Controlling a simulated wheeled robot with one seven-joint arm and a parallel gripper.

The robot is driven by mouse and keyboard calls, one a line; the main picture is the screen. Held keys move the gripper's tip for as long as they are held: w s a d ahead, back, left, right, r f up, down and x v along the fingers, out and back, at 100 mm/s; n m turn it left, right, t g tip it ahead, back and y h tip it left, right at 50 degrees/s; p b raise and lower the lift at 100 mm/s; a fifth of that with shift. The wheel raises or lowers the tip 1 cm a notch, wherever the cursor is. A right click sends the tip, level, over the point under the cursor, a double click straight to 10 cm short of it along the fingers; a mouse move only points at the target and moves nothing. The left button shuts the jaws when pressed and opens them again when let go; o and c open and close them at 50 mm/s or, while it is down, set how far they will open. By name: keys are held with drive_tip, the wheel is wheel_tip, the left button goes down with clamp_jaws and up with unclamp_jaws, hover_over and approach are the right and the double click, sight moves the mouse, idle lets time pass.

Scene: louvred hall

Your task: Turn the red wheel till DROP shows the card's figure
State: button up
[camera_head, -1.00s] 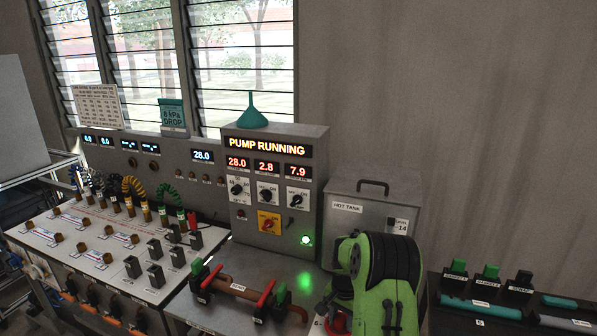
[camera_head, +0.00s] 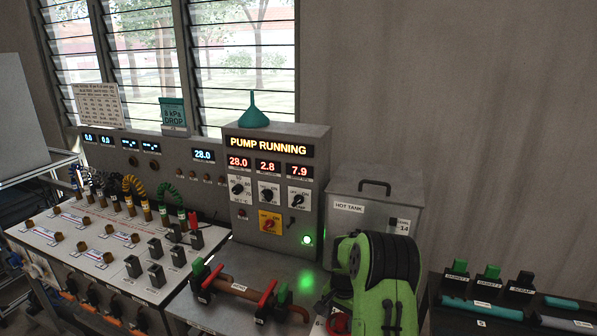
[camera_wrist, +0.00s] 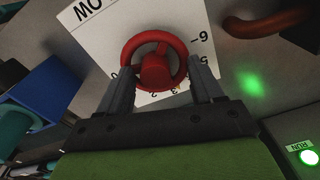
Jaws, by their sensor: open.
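The red wheel (camera_wrist: 154,62) stands on a white dial plate (camera_wrist: 190,15) with black numbers in the wrist view. My gripper (camera_wrist: 158,82) is open, with one finger on each side of the wheel; I cannot tell whether they touch it. In the head view, part of the red wheel (camera_head: 339,324) shows beside my green arm, which hides the rest and my gripper. The teal card (camera_head: 173,115) by the window reads 8 kPa DROP. The pump panel's red readouts show 28.0, 2.8 and 7.9 (camera_head: 299,171); their small labels are unreadable.
The pump panel (camera_head: 269,209) reads PUMP RUNNING and has a lit green lamp. A pipe (camera_head: 240,291) with red and green handles lies left of my arm. The hot tank (camera_head: 375,208) stands behind it. A rack of labelled tools (camera_head: 490,290) is at the right.

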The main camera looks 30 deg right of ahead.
drive_tip(key=shift+s+a+f, duration=0.15)
drive_tip(key=shift+s+f, duration=0.4)
drive_tip(key=shift+f, duration=0.25)
wheel_tip(320, 180, up, 7)
drive_tip(key=p, duration=0.5)
drive_tip(key=shift+w+r, duration=0.15)
drive_tip(key=shift+w+d, duration=0.1)
drive_tip(key=shift+d, duration=0.1)
wheel_tip(320, 180, up, 16)
drive_tip(key=p, duration=0.1)
drive_tip(key=shift+f, duration=0.25)
idle(0.3)
